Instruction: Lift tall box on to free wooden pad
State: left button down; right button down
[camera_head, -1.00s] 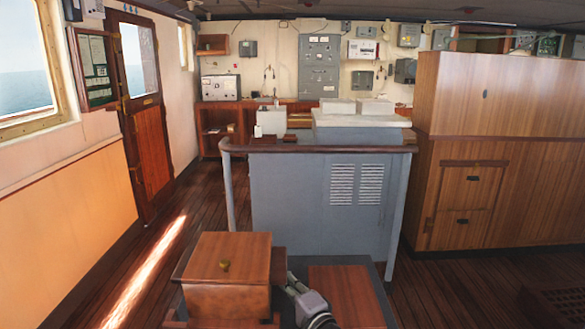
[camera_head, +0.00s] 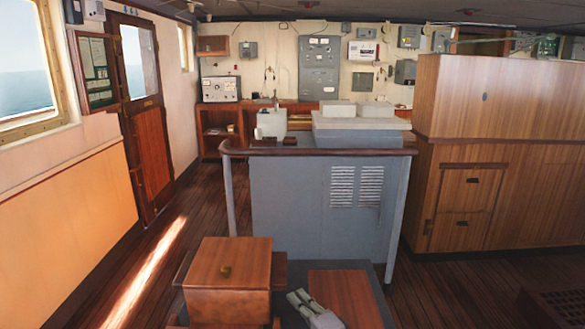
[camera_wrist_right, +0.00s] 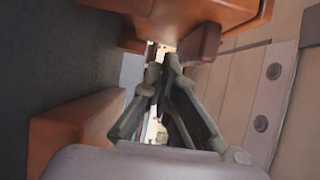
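The tall box (camera_head: 228,278) is wooden with a small brass knob. It stands upright at the left of a dark grey surface in the head view, with brown wood (camera_head: 279,270) showing behind its right side. A bare reddish-brown wooden pad (camera_head: 345,295) lies to its right. My right gripper (camera_head: 298,297) is between box and pad, apart from the box, with nothing in it. In the right wrist view its fingertips (camera_wrist_right: 163,66) are together. Brown wood edges show at the top and left there; which piece is which is unclear. My left gripper is out of view.
A grey console (camera_head: 290,200) with a wooden rail (camera_head: 320,151) stands just behind the dark surface. Wooden cabinets (camera_head: 500,150) fill the right. Open plank floor (camera_head: 130,285) lies to the left, beside the wall and door.

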jog(key=shift+d+p+v, duration=0.25)
jog(key=shift+p+v, duration=0.15)
jog(key=shift+v, duration=1.55)
jog(key=shift+s+p, duration=0.35)
jog(key=shift+s, duration=0.1)
jog(key=shift+s+p, duration=0.9)
jog(key=shift+s, duration=2.55)
